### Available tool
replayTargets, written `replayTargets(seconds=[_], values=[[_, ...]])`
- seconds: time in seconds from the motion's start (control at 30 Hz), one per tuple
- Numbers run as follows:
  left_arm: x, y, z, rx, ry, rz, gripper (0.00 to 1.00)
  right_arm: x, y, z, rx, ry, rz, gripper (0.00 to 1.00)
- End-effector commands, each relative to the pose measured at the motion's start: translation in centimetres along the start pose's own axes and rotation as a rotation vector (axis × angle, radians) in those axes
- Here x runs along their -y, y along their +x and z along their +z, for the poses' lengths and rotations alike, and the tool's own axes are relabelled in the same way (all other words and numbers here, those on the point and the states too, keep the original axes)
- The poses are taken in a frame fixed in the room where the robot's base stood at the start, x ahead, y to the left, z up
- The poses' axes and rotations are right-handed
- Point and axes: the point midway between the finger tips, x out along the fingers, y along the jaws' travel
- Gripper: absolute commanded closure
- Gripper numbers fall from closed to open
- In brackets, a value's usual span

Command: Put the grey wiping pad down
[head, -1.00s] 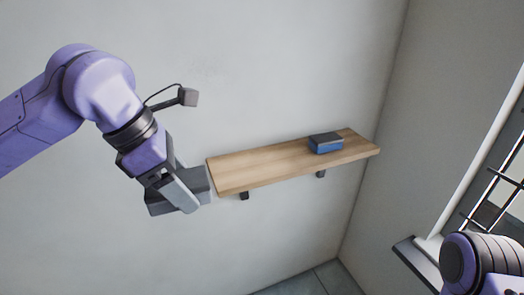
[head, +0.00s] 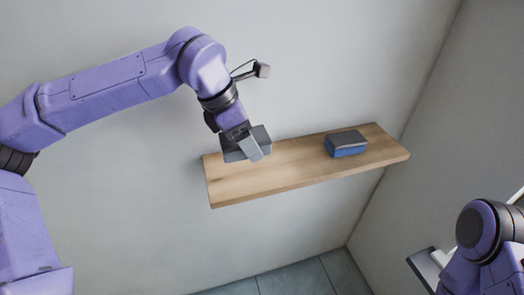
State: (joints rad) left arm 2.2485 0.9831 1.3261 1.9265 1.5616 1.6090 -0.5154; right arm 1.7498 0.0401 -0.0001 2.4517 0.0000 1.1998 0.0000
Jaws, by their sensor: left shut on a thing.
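My left gripper (head: 250,146) is shut on the grey wiping pad (head: 231,154). The pad is a dark grey block, partly hidden by the gripper's fingers. In the head view it overlaps the left part of the wooden shelf (head: 229,188); I cannot tell whether it touches the shelf top. My right gripper is not in view; only part of my right arm shows at the lower right.
A blue block with a grey top (head: 346,147) lies on the right half of the shelf. The shelf is fixed to the grey wall near a corner. The shelf between the pad and the blue block is bare.

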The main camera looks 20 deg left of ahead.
Motion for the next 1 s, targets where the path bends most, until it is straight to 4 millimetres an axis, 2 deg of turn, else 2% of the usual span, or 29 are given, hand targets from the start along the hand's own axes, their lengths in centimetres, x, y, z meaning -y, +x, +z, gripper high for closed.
replayTargets(seconds=[0.03,0.1,0.33,0.5,1.0], values=[[-0.4,1.6,0.2,-0.008,-0.002,-0.008,0.62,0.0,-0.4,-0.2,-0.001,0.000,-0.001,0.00],[-1.0,3.2,0.7,-0.006,-0.001,-0.006,0.62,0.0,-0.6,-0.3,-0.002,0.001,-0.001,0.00],[-2.0,6.4,1.4,-0.005,0.000,-0.006,0.62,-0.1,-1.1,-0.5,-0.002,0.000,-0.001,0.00],[-2.0,8.9,0.2,-0.002,0.000,-0.004,0.62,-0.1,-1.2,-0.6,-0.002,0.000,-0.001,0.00],[-2.0,9.8,-0.2,-0.003,0.001,-0.004,0.62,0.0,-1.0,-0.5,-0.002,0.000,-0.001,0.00]])
